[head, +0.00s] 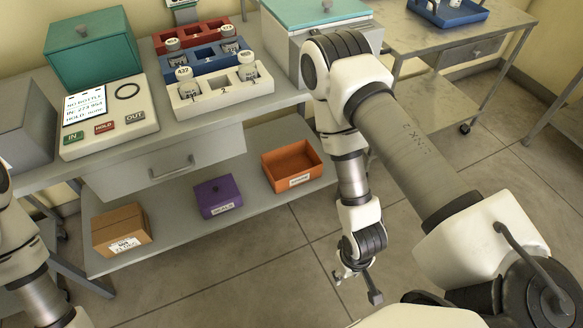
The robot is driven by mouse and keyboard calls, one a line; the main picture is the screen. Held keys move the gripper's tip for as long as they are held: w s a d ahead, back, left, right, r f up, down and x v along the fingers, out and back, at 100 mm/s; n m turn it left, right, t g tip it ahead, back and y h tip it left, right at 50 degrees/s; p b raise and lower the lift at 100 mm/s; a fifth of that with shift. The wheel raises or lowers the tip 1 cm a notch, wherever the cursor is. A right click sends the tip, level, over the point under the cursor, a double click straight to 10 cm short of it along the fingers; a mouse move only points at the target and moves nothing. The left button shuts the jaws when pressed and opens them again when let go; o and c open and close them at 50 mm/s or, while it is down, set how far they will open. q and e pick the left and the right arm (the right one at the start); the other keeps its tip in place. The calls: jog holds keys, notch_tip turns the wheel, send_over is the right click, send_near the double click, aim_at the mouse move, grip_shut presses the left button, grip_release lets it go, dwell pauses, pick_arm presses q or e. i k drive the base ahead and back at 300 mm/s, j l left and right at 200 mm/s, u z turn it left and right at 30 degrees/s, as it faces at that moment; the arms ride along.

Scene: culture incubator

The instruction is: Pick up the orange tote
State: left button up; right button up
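The orange tote (293,172) is an open-topped box with a white label on its front. It sits on the lower shelf (240,216) of the bench, near the shelf's right end, and looks empty. My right gripper (357,287) hangs low over the floor, to the right of and nearer than the tote, clear of it. Its fingers look spread apart with nothing between them. My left arm shows only in part at the left edge, and its gripper is out of the frame.
On the same shelf are a purple box (217,196) and a cardboard box (121,229). The bench top above holds a control panel (104,115), a teal box (92,47) and red, blue and white racks (220,91) with bottles. Floor in front is clear.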

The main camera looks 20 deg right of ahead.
aim_at(290, 166)
jog(key=i+l, duration=0.1)
jog(key=l, duration=0.3)
jog(key=i+l, duration=0.1)
jog(key=l, duration=0.3)
jog(key=i+l, duration=0.1)
jog(key=l, duration=0.25)
jog(key=i+l, duration=0.1)
jog(key=l, duration=0.3)
jog(key=i+l, duration=0.1)
jog(key=l, duration=0.3)
